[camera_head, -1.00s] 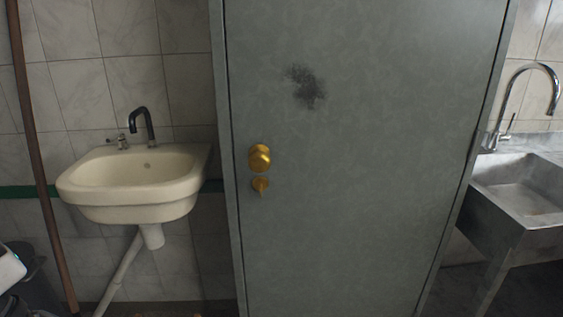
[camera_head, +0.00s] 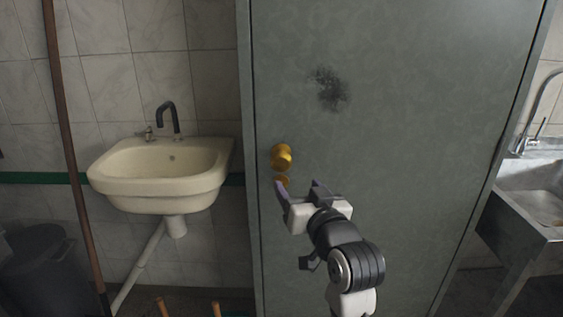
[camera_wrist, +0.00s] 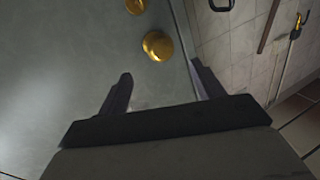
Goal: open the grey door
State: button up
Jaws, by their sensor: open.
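The grey door (camera_head: 400,130) stands shut in its frame, with a dark smudge on its upper part. Its round brass knob (camera_head: 282,157) is near the left edge, with a smaller brass lock piece (camera_head: 281,181) just below it. My gripper (camera_head: 297,186) is open and empty, just below and slightly right of the knob, partly covering the lock piece. In the wrist view the open fingers (camera_wrist: 160,90) point towards the door, and a brass knob (camera_wrist: 157,46) lies beyond the gap between them, not touched. A second brass piece (camera_wrist: 135,6) shows at the top edge.
A cream washbasin (camera_head: 160,178) with a dark tap is on the wall left of the door. A metal sink (camera_head: 525,205) stands at the right.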

aim_at(283, 166)
jog(key=p+x, duration=0.2)
jog(key=x, duration=0.9)
jog(key=shift+w+a, duration=0.1)
jog(key=shift+w, duration=0.3)
jog(key=c, duration=1.4)
jog(key=shift+o, duration=0.2)
jog(key=shift+s, duration=0.1)
